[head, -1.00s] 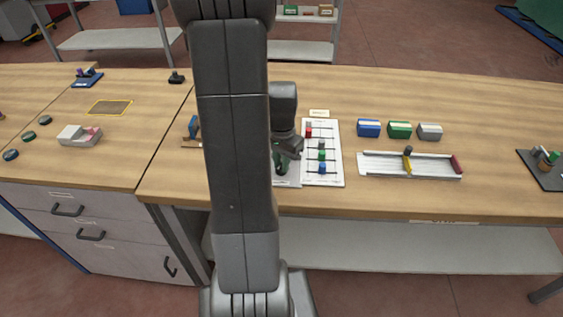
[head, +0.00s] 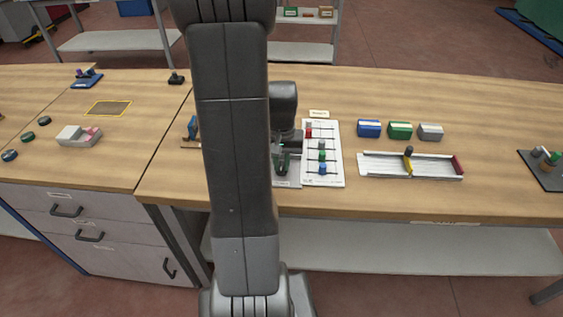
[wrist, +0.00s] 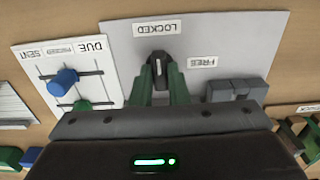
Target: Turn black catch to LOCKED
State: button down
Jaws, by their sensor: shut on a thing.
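The black catch (wrist: 157,66) stands on a grey plate (wrist: 240,35), seen upside down in the wrist view. Its white line points towards the LOCKED label (wrist: 158,28). The FREE label (wrist: 202,62) lies to its right. My gripper (wrist: 163,74) has its green fingers closed on either side of the catch. In the head view my gripper (head: 282,158) is low over the plate, and the catch is hidden there.
A white board with sliders (head: 330,170) sits right beside the plate. A grey block (wrist: 237,90) stands on the plate to the right of my fingers in the wrist view. Further right are a white rail tray (head: 385,171) and coloured boxes (head: 400,130).

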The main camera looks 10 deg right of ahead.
aim_at(282, 165)
dwell(0.3)
jog(key=c, duration=1.4)
grip_release()
notch_tip(282, 165, up, 14)
jog(key=shift+p, duration=0.3)
jog(key=shift+f, duration=0.15)
notch_tip(282, 165, down, 14)
jog(key=shift+r+b, duration=0.15)
jog(key=shift+b, duration=0.15)
jog(key=shift+r, duration=0.15)
